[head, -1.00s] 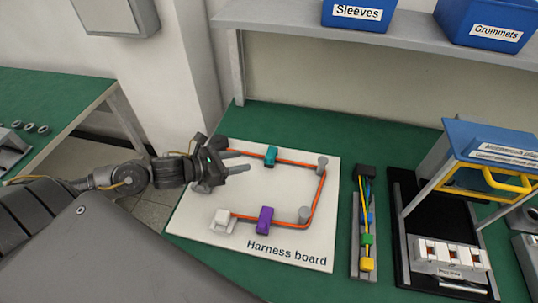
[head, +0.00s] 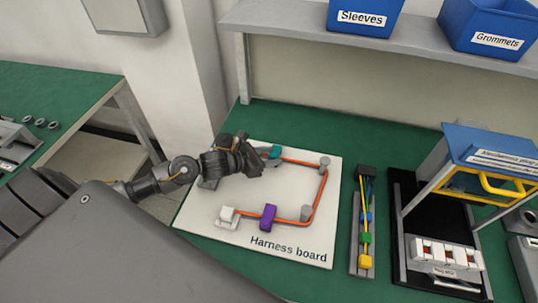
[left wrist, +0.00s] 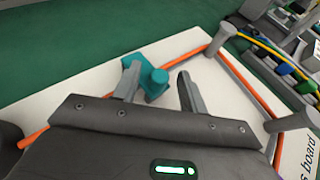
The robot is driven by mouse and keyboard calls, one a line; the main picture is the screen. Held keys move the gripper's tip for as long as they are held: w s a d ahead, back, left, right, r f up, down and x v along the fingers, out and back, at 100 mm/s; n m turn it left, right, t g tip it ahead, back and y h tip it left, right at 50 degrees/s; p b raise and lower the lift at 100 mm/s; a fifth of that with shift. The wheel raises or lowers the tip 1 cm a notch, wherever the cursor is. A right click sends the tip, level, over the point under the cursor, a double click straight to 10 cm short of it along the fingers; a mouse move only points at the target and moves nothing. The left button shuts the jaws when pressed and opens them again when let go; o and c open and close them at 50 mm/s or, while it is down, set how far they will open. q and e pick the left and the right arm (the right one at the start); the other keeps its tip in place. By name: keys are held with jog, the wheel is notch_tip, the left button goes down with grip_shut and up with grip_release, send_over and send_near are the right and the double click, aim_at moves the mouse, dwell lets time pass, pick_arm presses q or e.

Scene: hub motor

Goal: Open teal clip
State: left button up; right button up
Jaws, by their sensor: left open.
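The teal clip (head: 275,152) sits on the orange cable along the far edge of the harness board (head: 200,205). My left gripper (head: 262,156) is at the clip, coming from the left and partly covering it. In the left wrist view the teal clip (left wrist: 153,82) shows between the two open fingers of my left gripper (left wrist: 160,76), close to the left finger and with a gap to the right one. I cannot tell whether the clip is open or closed. My right gripper is not in view.
A purple clip (head: 268,217), a white connector (head: 227,217) and grey posts (head: 323,163) stand on the board with the orange cable (head: 314,205). A strip with coloured plugs (head: 365,237) and a fixture (head: 445,257) stand to the right.

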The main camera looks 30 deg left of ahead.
pick_arm(q)
grip_shut()
jog(key=shift+r, duration=0.1)
